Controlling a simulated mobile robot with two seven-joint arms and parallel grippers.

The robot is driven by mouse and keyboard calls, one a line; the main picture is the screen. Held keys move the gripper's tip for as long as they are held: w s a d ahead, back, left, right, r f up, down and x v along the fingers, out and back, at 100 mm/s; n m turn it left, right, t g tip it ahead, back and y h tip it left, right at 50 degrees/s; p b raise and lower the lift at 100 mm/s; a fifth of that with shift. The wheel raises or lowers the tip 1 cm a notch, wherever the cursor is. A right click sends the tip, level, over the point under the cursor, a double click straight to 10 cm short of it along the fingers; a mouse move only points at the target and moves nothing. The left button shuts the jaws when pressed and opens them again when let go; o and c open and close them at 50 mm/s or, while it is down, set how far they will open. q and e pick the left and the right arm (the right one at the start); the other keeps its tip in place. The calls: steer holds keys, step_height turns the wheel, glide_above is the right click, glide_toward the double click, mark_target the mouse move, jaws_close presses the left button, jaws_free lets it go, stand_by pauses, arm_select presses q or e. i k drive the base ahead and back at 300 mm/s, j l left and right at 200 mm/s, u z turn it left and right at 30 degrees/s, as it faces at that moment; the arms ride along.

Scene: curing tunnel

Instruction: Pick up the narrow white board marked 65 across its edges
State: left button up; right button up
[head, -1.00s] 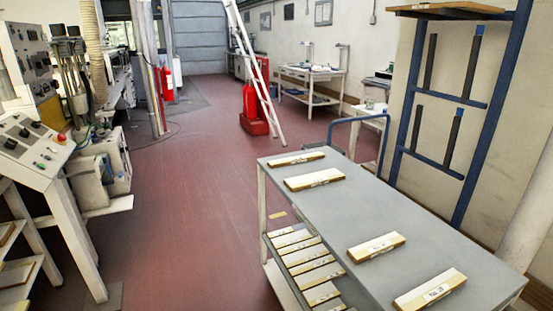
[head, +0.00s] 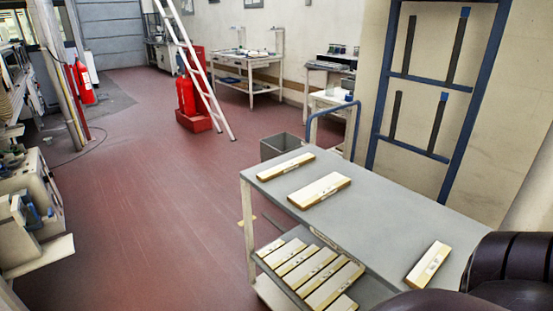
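A grey cart (head: 375,225) stands at the right with three pale boards visible on its top. A narrow board (head: 286,166) lies at the far end, a wider board (head: 320,190) lies just nearer, and another board (head: 428,264) lies towards the near right. Each has a small mark on its edge, too small to read, so I cannot tell which is 65. Several more boards (head: 312,267) lie side by side on the lower shelf. A dark rounded part of my own arm covers the bottom right corner and the cart's near end. Neither gripper is in view.
A blue rack (head: 376,125) stands against the wall behind the cart. A grey bin (head: 281,147) is beyond the cart's far end. A ladder (head: 198,75) and red extinguishers (head: 187,95) stand farther back. Red floor (head: 150,190) is clear left of the cart.

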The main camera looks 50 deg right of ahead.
mark_target(265, 175)
steer(key=i+z, duration=0.3)
steer(key=i, duration=0.3)
steer(key=i+j+z, duration=0.1)
steer(key=i+z, duration=0.25)
steer(key=i, duration=0.25)
steer(key=i+j+z, duration=0.15)
steer(key=i+z, duration=0.25)
steer(key=i+j+z, duration=0.25)
steer(key=z, duration=0.15)
steer(key=i+j+z, duration=0.5)
steer(key=j+z, duration=0.3)
steer(key=l, duration=0.1)
